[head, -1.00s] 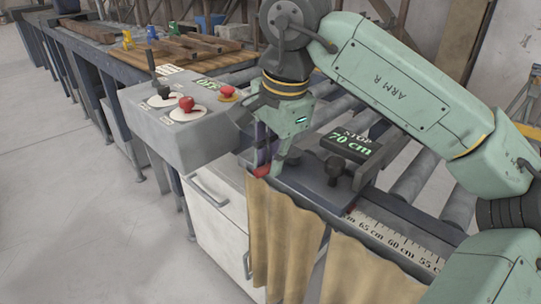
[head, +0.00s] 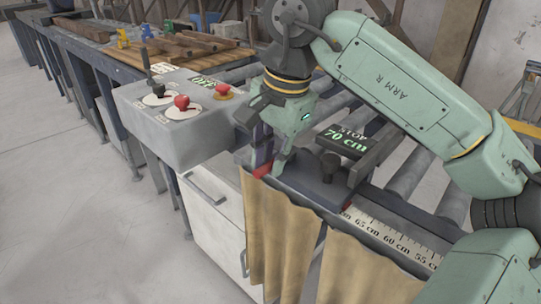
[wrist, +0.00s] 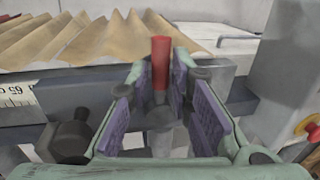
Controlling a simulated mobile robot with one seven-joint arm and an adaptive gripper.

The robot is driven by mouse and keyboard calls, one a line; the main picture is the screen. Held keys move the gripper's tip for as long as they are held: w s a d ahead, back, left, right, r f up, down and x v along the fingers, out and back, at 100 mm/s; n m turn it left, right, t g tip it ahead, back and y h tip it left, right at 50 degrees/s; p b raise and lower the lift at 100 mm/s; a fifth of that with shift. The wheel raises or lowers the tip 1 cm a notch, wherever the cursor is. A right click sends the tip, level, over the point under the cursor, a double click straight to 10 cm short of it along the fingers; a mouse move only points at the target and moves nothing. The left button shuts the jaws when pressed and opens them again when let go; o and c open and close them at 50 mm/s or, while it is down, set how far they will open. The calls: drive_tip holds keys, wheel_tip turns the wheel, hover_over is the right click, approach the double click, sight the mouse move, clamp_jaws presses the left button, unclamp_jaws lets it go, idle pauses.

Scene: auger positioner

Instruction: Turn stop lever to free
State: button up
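A red lever handle (wrist: 160,62) stands between the two purple-padded fingers of my gripper (wrist: 158,85) in the wrist view, with a gap on each side. Its dark base shows lower between the fingers. In the head view a red tip (head: 262,170) shows low at my gripper (head: 272,158), at the rail's near edge, partly hidden by the fingers. I take it for the stop lever. My gripper is open and points down.
A grey control box (head: 190,120) with a black lever, a red knob and an "OFF" display stands left of my gripper. A scale (head: 385,236) runs along the rail, with rollers behind. Tan curtains (head: 280,235) hang below the front edge.

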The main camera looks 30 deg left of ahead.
drive_tip(key=shift+o, duration=1.4)
drive_tip(key=shift+r, duration=0.1)
wheel_tip(320, 180, up, 12)
drive_tip(key=d, duration=0.2)
drive_tip(key=shift+s+d+f, duration=0.15)
drive_tip(key=shift+s+f, duration=0.05)
drive_tip(key=shift+s, duration=0.15)
